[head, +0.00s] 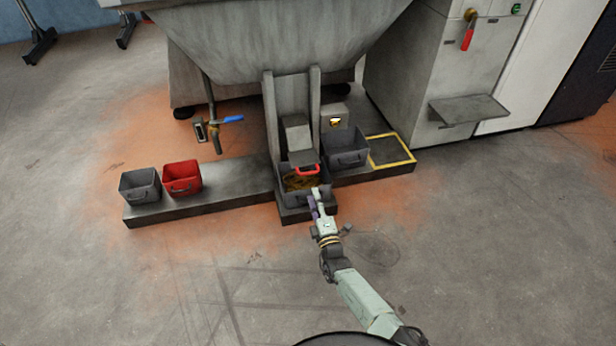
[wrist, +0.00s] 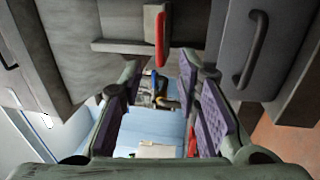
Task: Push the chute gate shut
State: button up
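The chute (head: 271,115) comes down from the large grey hopper in the head view. A red handle (head: 307,170) shows at its lower mouth, and I take it as the gate's handle; it also shows in the wrist view as a red bar (wrist: 160,38). How far the gate stands open I cannot tell. A grey bin (head: 318,198) with brown material stands under the mouth. My gripper (head: 317,192) is in front of the mouth, close to the handle. In the wrist view my gripper (wrist: 159,78) has its purple-padded fingers apart with nothing between them; the handle lies beyond the tips.
A grey bin (head: 140,186) and a red bin (head: 182,179) stand left on the low plinth (head: 228,194). Another grey bin (head: 346,150) stands right of the chute, beside a yellow-outlined square (head: 391,149). A blue-handled valve (head: 229,119) hangs left. The front floor is clear.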

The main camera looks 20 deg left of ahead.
aim_at(308, 173)
jog(key=b+x, duration=0.5)
jog(key=x, duration=0.5)
jog(key=shift+w+a+b, duration=0.15)
jog(key=shift+b, duration=0.2)
grip_shut()
dwell(0.3)
